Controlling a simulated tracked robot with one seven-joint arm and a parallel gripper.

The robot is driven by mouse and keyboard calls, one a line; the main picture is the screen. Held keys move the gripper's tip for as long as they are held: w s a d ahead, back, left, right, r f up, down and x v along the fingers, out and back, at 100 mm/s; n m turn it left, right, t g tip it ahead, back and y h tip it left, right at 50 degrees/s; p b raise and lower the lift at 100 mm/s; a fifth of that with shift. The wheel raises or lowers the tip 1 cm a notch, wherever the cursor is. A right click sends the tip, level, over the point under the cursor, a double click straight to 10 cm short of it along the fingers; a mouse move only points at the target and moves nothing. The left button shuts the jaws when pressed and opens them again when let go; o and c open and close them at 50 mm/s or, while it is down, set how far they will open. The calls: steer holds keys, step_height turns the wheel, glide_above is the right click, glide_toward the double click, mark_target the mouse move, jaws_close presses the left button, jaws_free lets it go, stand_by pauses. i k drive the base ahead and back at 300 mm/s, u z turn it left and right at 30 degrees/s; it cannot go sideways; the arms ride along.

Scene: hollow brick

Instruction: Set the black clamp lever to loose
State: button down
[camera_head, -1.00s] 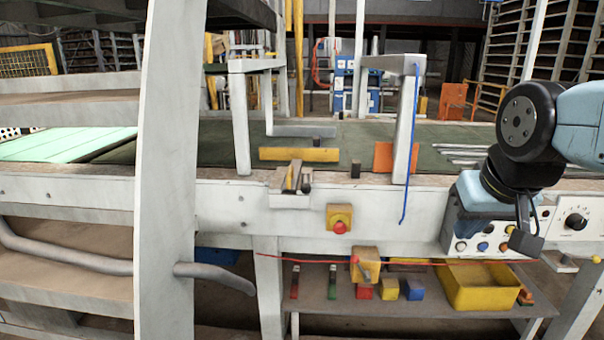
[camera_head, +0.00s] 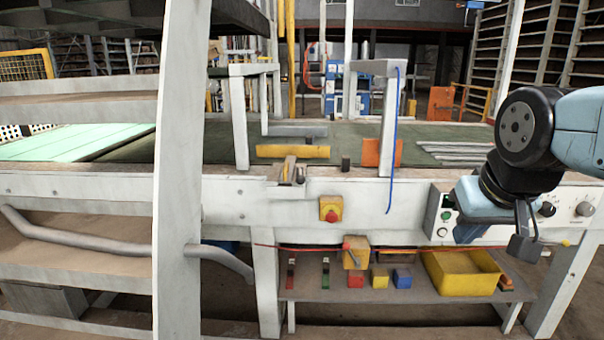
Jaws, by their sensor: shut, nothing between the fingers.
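A small clamp (camera_head: 287,171) sits on the front edge of the white workbench, left of the picture's middle. A short dark part at its right side (camera_head: 300,175) looks like the black clamp lever; its exact angle is too small to tell. My gripper (camera_head: 522,245) is shut and empty at the right, pointing down in front of the bench's control panel. It is well to the right of the clamp and touches nothing that I can see.
A red button on a yellow box (camera_head: 331,209) is on the bench front. A control panel (camera_head: 440,215) lies partly behind my arm. A lower shelf (camera_head: 320,294) holds small blocks and a yellow bin (camera_head: 462,274). A large white post (camera_head: 180,180) stands at left.

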mark_target(300, 179)
steer(key=k, duration=0.35)
steer(key=z, duration=0.2)
steer(key=i, duration=1.4)
steer(key=u, duration=0.35)
